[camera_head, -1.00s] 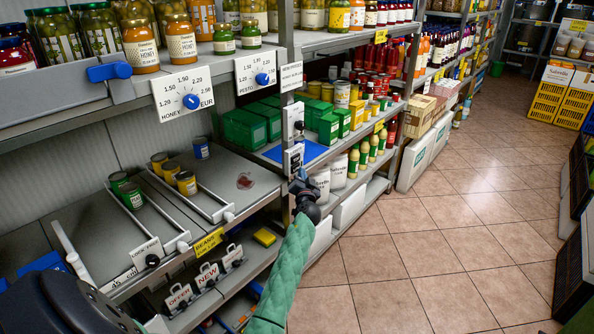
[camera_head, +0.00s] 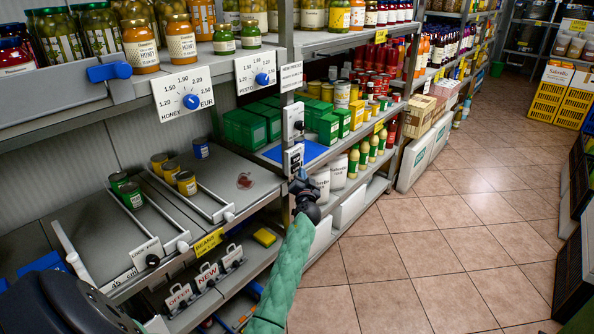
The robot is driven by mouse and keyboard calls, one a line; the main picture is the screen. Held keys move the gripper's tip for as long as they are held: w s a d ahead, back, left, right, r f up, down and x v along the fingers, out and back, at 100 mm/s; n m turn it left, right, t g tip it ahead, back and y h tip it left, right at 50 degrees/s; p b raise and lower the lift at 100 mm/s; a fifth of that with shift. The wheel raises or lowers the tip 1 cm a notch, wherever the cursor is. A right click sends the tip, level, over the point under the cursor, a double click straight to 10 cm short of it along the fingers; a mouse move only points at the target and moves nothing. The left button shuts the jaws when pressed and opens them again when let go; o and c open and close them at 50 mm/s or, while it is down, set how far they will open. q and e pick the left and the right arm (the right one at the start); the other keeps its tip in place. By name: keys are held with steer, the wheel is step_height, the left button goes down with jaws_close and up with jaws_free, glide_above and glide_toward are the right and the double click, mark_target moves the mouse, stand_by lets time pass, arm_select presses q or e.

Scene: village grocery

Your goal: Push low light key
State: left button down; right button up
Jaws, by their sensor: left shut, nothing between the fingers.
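Two pale switch plates with dark parts are fixed one above the other on the grey shelf post. The upper plate (camera_head: 294,119) is clear of my arm. The lower plate (camera_head: 293,158) is right above my left gripper (camera_head: 299,178), which points up at its bottom edge. My left gripper is small and dark here, shut and empty. I cannot tell whether its tips touch the lower plate. The green-sleeved arm comes up from the bottom of the view. My right gripper is not in view.
Shelves with jars, green boxes (camera_head: 247,128) and cans stand on both sides of the post. White price dials (camera_head: 183,94) and a grey shelf with cans (camera_head: 186,183) are to the left. The tiled floor (camera_head: 430,240) to the right is clear.

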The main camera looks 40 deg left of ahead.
arm_select(q)
steer(key=shift+a, duration=0.15)
stand_by(0.5)
steer(key=shift+a+b, duration=0.3)
steer(key=shift+d, duration=0.15)
steer(key=shift+d+b, duration=0.3)
stand_by(0.4)
steer(key=d, duration=0.2)
steer(key=d+b, duration=0.1)
steer(key=d, duration=0.1)
steer(key=d+b, duration=0.1)
steer(key=d, duration=0.1)
steer(key=shift+s, duration=0.25)
stand_by(0.6)
